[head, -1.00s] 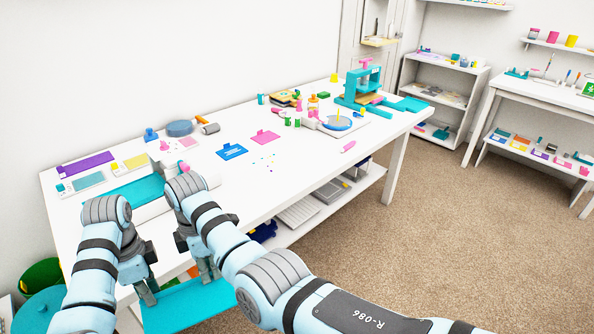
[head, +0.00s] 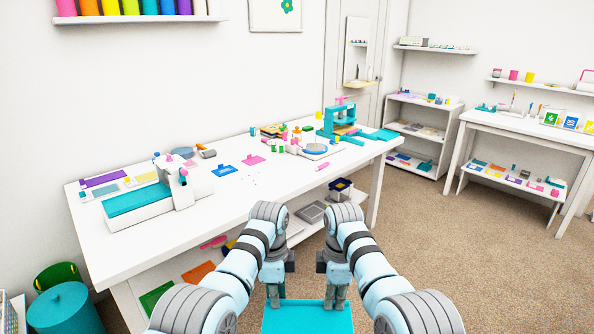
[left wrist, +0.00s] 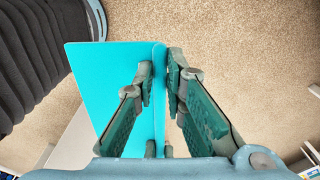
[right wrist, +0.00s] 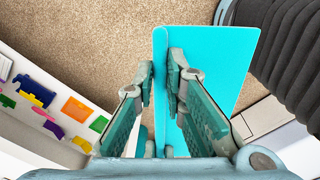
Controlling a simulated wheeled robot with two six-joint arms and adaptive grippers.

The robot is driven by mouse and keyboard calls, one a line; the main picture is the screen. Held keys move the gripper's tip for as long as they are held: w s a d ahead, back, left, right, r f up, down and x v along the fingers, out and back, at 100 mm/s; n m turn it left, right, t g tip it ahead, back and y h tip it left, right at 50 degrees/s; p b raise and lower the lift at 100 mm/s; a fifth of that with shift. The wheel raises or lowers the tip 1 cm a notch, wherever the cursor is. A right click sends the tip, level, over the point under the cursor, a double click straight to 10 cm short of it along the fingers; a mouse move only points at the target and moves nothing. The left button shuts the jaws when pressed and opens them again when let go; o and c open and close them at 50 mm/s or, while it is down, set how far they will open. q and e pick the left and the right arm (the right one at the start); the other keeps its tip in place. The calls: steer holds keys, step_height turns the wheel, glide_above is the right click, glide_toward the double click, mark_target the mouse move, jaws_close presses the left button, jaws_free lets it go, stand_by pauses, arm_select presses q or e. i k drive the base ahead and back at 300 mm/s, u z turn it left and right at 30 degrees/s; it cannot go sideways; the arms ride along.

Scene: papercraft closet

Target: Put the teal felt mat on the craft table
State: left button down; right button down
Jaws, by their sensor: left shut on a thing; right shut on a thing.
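The teal felt mat (head: 307,320) is a flat sheet held in front of me, low in the head view and off the near side of the white table. My left gripper (head: 275,298) is shut on its left edge. My right gripper (head: 337,298) is shut on its right edge. In the left wrist view the mat (left wrist: 105,75) passes between the fingers (left wrist: 160,85). In the right wrist view the mat (right wrist: 215,75) passes between the fingers (right wrist: 160,85). The craft table, apparently the long white one (head: 200,228), has a bare near strip. The mat's near end is cut off in the head view.
A white machine with a teal bed (head: 140,203) stands on the table's left end. Small tools and a teal press (head: 341,118) fill its back and right. Items lie on the under-shelf (right wrist: 40,125). A second white table (head: 530,128) stands at right. Brown carpet (head: 440,270) is open.

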mark_target(273, 177)
steer(key=z, duration=0.7)
steer(key=i, duration=2.65)
steer(key=u, duration=1.6)
steer(key=i, duration=0.75)
steer(key=u, duration=0.6)
